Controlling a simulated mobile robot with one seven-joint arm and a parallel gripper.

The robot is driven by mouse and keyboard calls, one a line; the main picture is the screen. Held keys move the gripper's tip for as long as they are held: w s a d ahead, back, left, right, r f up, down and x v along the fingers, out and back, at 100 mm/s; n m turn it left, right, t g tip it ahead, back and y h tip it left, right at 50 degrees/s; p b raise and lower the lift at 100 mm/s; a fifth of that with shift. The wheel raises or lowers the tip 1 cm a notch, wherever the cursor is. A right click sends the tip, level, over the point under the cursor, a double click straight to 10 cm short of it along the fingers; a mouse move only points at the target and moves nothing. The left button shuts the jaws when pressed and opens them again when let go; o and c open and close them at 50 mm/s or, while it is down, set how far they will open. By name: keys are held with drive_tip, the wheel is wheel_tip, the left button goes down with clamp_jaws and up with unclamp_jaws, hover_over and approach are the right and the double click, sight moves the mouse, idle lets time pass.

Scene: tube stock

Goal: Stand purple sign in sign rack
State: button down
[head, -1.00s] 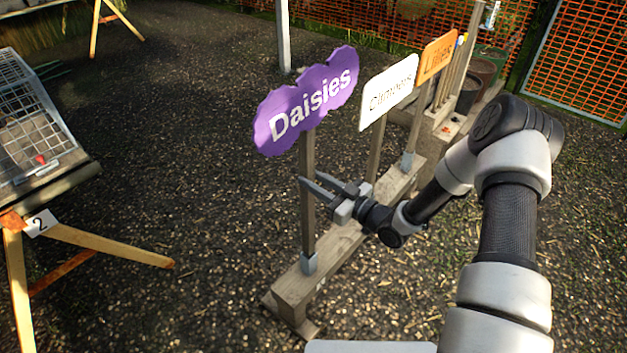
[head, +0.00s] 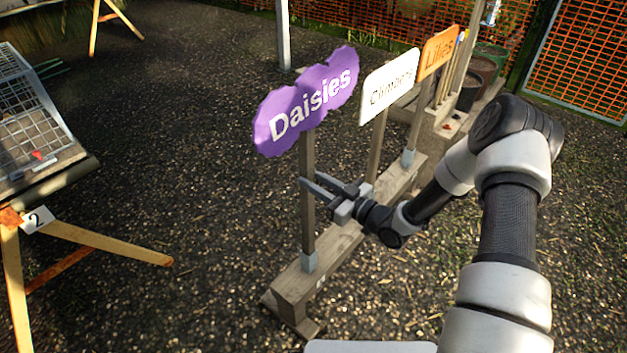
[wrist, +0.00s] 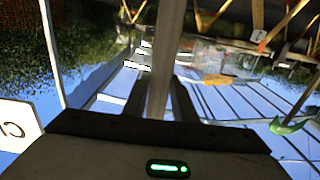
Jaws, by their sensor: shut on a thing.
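The purple sign (head: 307,100) reads "Daisies" and stands upright on a wooden post. The foot of its post is at the grey socket (head: 309,262) on the near end of the wooden sign rack (head: 292,287). How deep the foot sits in the socket I cannot tell. My gripper (head: 312,189) is shut on the post, about midway between board and rack. In the wrist view the post (wrist: 166,60) runs up between the two fingers; the purple board is out of that view.
The white "Climbers" sign (head: 388,86) and the orange "Lilies" sign (head: 438,53) stand farther along the rack, close to my arm. A trestle table (head: 62,165) with a wire cage is at the left. Gravel ground between them is clear.

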sight(312, 204)
drive_tip(key=shift+f+b, duration=1.2)
drive_tip(key=shift+f, duration=0.2)
wheel_tip(312, 204, down, 3)
drive_tip(key=shift+b, duration=1.2)
drive_tip(key=shift+f, duration=1.5)
drive_tip(key=shift+f, duration=0.55)
